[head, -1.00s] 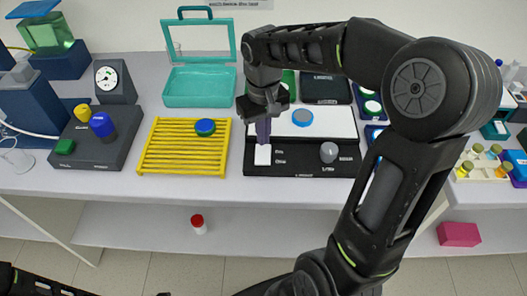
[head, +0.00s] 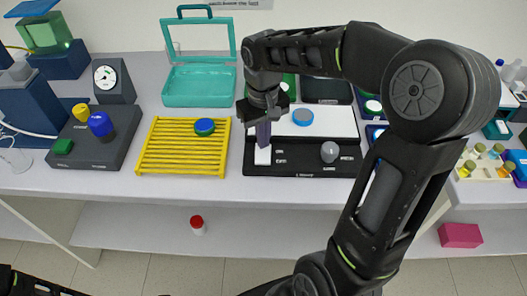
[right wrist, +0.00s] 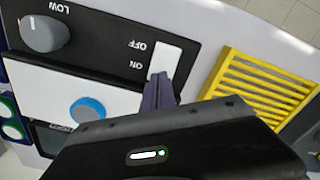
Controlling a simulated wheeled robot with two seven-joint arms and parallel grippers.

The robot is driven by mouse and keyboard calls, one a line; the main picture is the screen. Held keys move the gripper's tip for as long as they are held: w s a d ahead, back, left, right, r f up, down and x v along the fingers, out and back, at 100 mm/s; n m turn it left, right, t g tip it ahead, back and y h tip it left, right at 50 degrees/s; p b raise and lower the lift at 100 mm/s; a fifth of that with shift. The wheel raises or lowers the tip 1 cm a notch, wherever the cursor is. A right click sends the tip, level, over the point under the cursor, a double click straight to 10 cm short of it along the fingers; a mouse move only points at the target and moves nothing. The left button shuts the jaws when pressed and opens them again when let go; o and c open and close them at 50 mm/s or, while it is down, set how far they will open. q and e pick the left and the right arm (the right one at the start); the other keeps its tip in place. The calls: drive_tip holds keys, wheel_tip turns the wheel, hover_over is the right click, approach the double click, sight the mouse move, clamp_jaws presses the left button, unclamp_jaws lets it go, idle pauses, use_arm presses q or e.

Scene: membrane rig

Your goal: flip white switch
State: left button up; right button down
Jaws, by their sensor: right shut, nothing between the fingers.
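The white switch (head: 263,156) sits at the left of a black panel strip at the front of a white-topped device (head: 334,130). In the right wrist view the switch (right wrist: 165,57) is a white rocker beside the words OFF and ON. My right gripper (head: 263,143) is shut and empty, pointing down, its tips at the far end of the switch, by the ON side. In the right wrist view the fingertips (right wrist: 157,80) overlap that end of the switch; I cannot tell if they press on it. My left gripper is not in view.
A yellow rack (head: 160,164) is to the left. A dark box with coloured buttons (head: 80,150) is further left.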

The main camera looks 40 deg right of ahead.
drive_tip(key=shift+f, duration=0.3)
drive_tip(key=shift+r, duration=0.1)
wheel_tip(320, 180, up, 7)
drive_tip(key=p, duration=0.5)
idle(0.8)
